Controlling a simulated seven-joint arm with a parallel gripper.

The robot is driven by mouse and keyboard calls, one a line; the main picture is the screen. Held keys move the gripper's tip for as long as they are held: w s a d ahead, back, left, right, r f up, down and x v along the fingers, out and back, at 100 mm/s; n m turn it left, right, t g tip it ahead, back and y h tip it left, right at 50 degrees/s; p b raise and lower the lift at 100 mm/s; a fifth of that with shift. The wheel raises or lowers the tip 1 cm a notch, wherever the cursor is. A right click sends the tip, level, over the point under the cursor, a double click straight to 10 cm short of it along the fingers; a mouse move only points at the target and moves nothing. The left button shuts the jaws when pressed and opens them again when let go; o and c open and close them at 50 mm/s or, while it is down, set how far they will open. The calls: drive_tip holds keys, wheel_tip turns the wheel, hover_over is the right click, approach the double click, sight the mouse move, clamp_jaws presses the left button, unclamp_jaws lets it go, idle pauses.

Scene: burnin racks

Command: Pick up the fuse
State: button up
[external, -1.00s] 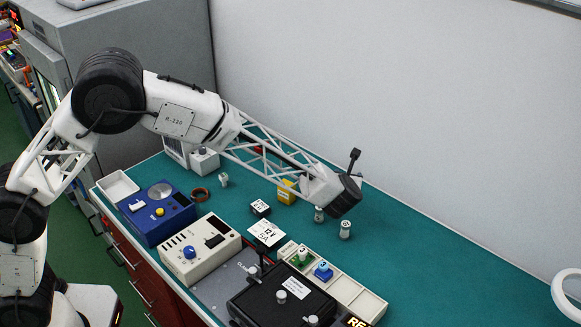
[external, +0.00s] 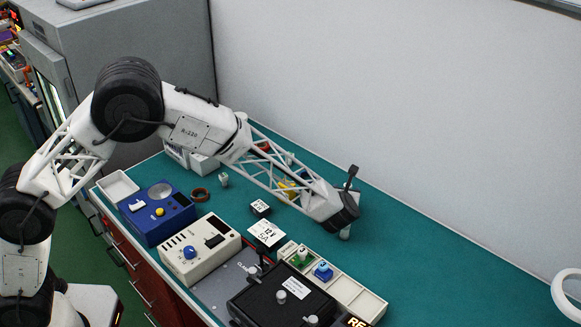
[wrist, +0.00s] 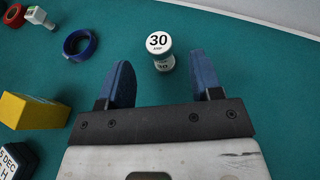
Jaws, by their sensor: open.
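The fuse (wrist: 160,46) is a small upright cylinder with a white top marked 30 in the wrist view. It stands on the green bench near the tip ends of my fingers, in line with the gap between them. My gripper (wrist: 160,62) is open, with one blue finger on each side of the gap and nothing held. In the external view, my gripper's dark end (external: 343,213) is over the bench, and its fingers cannot be made out. A small pale cylinder (external: 345,234) shows just below it, partly hidden; it looks like a fuse.
A yellow block (wrist: 34,111), a blue ring (wrist: 80,44) and a white-green part (wrist: 39,17) lie left in the wrist view. A beige tray (external: 360,298), a black case (external: 280,300) and a blue device (external: 160,212) stand nearby.

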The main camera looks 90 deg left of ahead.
drive_tip(key=shift+f, duration=0.1)
drive_tip(key=shift+f, duration=0.55)
drive_tip(key=shift+x, duration=2.45)
drive_tip(key=shift+r, duration=0.1)
drive_tip(key=c, duration=1)
drive_tip(key=shift+o, duration=0.2)
drive_tip(key=shift+r, duration=0.1)
drive_tip(key=shift+r, duration=4.9)
